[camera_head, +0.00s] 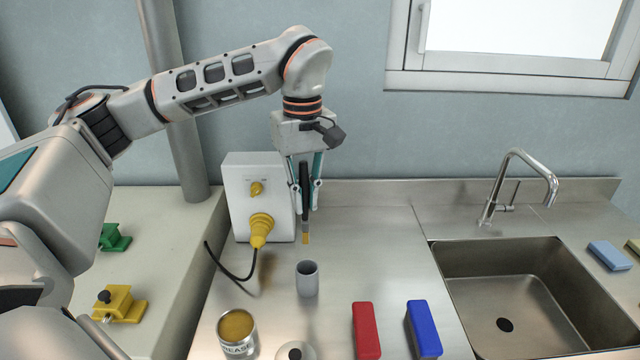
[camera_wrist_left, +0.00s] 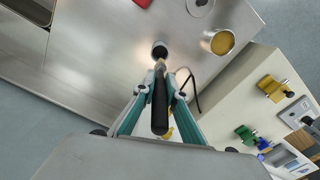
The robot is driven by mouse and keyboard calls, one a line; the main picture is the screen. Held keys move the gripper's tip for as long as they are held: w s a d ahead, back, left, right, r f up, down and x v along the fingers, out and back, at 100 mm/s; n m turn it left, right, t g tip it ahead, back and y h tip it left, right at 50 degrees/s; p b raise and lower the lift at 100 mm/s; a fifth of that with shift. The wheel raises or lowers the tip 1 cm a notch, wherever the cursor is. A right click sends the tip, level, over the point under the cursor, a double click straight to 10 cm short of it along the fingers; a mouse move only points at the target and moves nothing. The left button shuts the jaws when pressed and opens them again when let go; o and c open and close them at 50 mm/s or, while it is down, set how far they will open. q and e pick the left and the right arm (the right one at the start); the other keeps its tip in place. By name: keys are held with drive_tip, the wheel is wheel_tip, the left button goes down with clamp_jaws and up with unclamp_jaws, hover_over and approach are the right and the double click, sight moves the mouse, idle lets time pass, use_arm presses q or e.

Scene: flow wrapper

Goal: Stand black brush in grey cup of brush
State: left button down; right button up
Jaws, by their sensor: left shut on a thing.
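My left gripper (camera_head: 305,192) is shut on the black brush (camera_head: 305,200) and holds it upright above the counter, bristles pointing down. The brush has a black handle, a metal band and tan bristles. The grey cup (camera_head: 307,279) stands upright on the steel counter, lower in the head view than the bristles, and is apart from the brush. In the left wrist view the brush (camera_wrist_left: 160,105) lies between the fingers (camera_wrist_left: 160,92), and the cup (camera_wrist_left: 159,50) shows just beyond its tip. My right gripper is not in view.
A white box with a yellow plug (camera_head: 261,230) and black cable stands behind and left of the cup. A grease tin (camera_head: 237,335), a red block (camera_head: 366,331) and a blue block (camera_head: 423,329) are nearer. A sink (camera_head: 505,290) is at right.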

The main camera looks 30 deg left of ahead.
sight(306, 242)
use_arm(q)
drive_tip(key=shift+s+f, duration=0.2)
drive_tip(key=shift+f, duration=0.55)
drive_tip(key=shift+w+f+b, duration=0.1)
drive_tip(key=shift+f+b, duration=0.45)
drive_tip(key=shift+f, duration=4.7)
drive_tip(key=c, duration=2)
unclamp_jaws()
wheel_tip(306, 242, up, 12)
